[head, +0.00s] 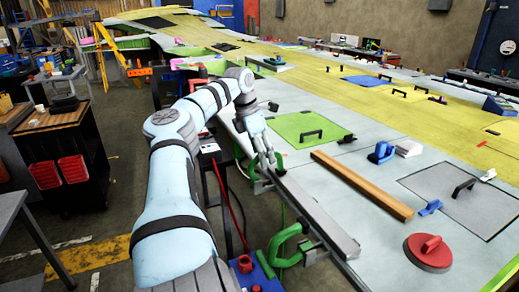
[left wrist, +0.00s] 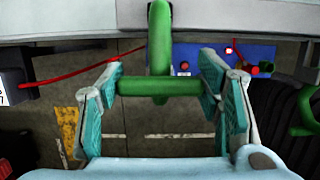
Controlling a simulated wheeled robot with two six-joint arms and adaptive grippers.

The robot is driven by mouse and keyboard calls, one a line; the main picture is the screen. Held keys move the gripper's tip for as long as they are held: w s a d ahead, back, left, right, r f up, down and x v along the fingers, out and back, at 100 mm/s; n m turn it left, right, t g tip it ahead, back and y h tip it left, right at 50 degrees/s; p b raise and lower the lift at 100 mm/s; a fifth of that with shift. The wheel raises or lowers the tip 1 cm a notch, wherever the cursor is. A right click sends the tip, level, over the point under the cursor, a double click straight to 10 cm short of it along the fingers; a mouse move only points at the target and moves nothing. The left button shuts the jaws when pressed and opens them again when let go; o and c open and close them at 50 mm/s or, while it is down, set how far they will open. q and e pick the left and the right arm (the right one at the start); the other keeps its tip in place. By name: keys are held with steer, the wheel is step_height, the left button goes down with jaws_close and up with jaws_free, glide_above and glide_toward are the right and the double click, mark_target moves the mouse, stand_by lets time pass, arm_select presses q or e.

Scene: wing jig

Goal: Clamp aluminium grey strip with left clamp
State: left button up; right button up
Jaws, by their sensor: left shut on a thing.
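The aluminium grey strip (head: 312,212) lies along the near edge of the wing panel in the head view. A green clamp, the left clamp (head: 261,185), is at the strip's far end, partly hidden by my left gripper (head: 263,160). In the left wrist view, the left gripper (left wrist: 160,98) is shut on the green clamp (left wrist: 159,42), with its fingers at both ends of the clamp's crossbar. The clamp's upper part overlaps the pale panel edge; I cannot tell whether it presses on the strip. A second green clamp (head: 287,246) is at the strip's near end. My right gripper is not in view.
A wooden bar (head: 362,185) lies on the panel right of the strip. A green plate with a handle (head: 300,128), a blue tool (head: 382,153) and a red round tool (head: 428,252) are also there. A blue box (head: 262,272) stands below the edge.

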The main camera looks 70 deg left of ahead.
arm_select(q)
steer(key=shift+w+r, duration=0.1)
steer(key=o, duration=1.7)
steer(key=shift+w, duration=0.15)
steer(key=v, duration=1.2)
